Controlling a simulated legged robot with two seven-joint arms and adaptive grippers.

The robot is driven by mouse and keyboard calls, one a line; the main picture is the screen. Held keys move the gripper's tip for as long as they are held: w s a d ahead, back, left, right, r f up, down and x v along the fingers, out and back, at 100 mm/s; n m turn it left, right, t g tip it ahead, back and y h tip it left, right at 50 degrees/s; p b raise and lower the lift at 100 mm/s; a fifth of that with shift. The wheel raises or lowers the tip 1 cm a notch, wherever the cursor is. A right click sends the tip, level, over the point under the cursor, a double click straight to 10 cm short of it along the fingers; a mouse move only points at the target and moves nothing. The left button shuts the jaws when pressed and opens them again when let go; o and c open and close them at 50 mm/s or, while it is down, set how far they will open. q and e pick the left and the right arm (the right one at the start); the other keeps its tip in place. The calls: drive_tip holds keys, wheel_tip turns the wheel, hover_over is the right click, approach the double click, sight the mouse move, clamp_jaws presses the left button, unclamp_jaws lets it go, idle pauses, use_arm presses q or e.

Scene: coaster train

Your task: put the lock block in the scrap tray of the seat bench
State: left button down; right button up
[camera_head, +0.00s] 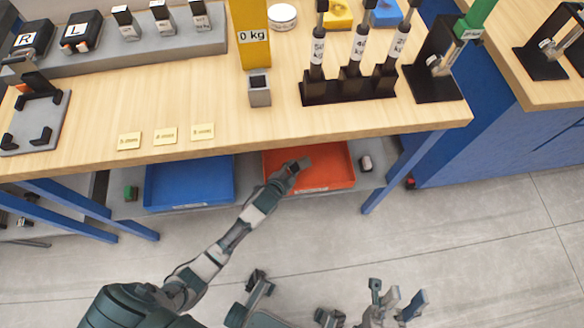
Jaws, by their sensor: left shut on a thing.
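The orange-red tray (335,178) sits on the lower shelf of the wooden seat bench (80,135); I take it as the scrap tray. My left arm reaches from the lower left, and its gripper (297,166) is over this tray, below the bench's front edge. The left gripper is shut on a small dark grey thing, probably the lock block; the fingers hide most of it. I cannot tell whether it touches the tray floor. Metal finger-like parts at the bottom, probably my right gripper (395,302), are above the floor, away from the bench.
A blue tray (190,205) stands left of the orange-red one. A small dark and white thing (366,163) lies on the shelf to the right, and a green one (130,192) at far left. The benchtop holds a black rack (345,92) of cylinders. Blue legs flank the shelf.

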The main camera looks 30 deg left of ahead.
use_arm(q)
drive_tip(key=shift+s+d+f, duration=0.1)
drive_tip(key=shift+d+f, duration=0.1)
